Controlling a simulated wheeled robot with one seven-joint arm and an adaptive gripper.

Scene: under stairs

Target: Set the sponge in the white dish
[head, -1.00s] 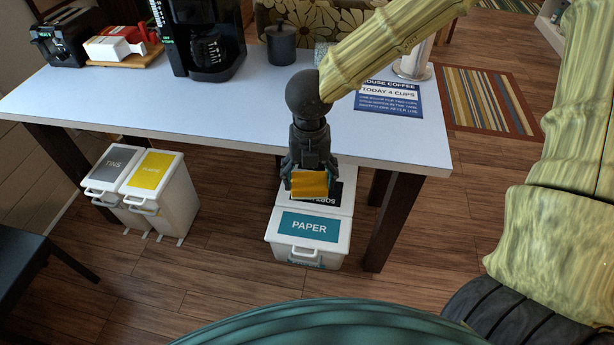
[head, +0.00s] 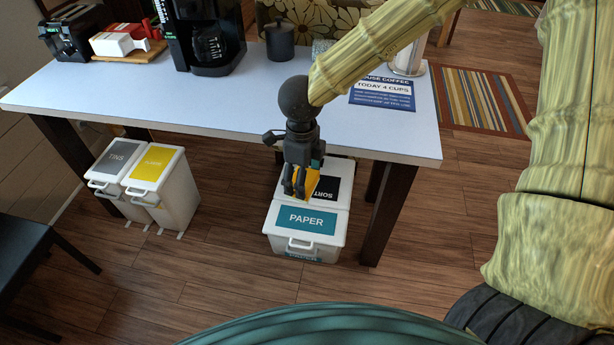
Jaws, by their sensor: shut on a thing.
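My gripper (head: 300,185) is in the head view, in front of the table's near edge and above the white bins. It points down and is shut on the yellow-orange sponge (head: 311,182). The gripper's fingers hide part of the sponge. I cannot make out a white dish for certain in this view.
The pale table (head: 170,110) holds a coffee maker (head: 205,35), a dark canister (head: 280,42), a toaster (head: 68,38) and a blue coffee sign (head: 382,95). Below stand the PAPER bin (head: 305,243), the TINS bin (head: 105,172) and a yellow-labelled bin (head: 172,185). The tabletop's middle is clear.

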